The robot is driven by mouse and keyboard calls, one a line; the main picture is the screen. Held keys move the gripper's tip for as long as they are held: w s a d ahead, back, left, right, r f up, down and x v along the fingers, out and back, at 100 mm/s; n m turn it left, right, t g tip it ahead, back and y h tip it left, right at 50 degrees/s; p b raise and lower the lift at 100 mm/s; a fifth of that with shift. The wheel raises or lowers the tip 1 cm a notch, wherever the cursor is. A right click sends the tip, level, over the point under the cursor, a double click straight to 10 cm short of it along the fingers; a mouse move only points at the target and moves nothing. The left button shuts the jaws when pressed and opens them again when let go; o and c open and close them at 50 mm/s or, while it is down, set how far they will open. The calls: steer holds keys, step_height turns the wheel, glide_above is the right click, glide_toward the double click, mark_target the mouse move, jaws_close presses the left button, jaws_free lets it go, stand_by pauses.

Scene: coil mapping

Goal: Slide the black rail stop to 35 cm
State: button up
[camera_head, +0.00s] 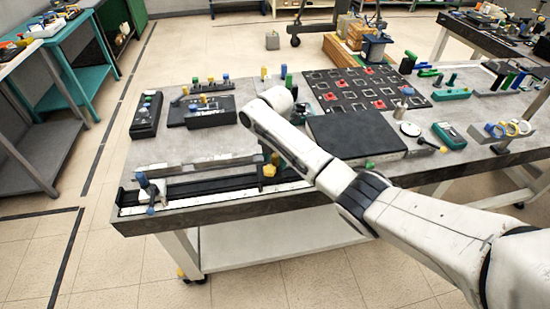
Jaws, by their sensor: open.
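A long black rail (215,184) with a pale scale strip runs along the front edge of the grey workbench. A dark upright piece with a yellow knob (269,171) sits at the rail's right part, just below my forearm; it looks like the black rail stop, but my arm partly covers it. A white and blue carriage (151,191) stands at the rail's left end. My white arm reaches in from the lower right across the bench. Its wrist bends above the bench, and my gripper is hidden behind the forearm. The scale figures are too small to read.
Black boxes (146,115), a dark flat plate (355,136) and a black board with red pieces (365,90) lie on the bench. Small teal devices and coloured rings are at the right.

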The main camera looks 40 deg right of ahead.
mark_target(260, 168)
jaws_close()
stand_by(0.3)
steer(key=w+a, duration=0.1)
steer(key=a, duration=0.1)
steer(key=w+a, duration=0.2)
steer(key=shift+a+b, duration=0.1)
steer(key=shift+b, duration=0.3)
jaws_free()
steer(key=shift+s, duration=0.1)
step_height(260, 168, up, 11)
steer(key=b, duration=0.1)
stand_by(0.5)
steer(key=shift+f, duration=0.1)
stand_by(0.3)
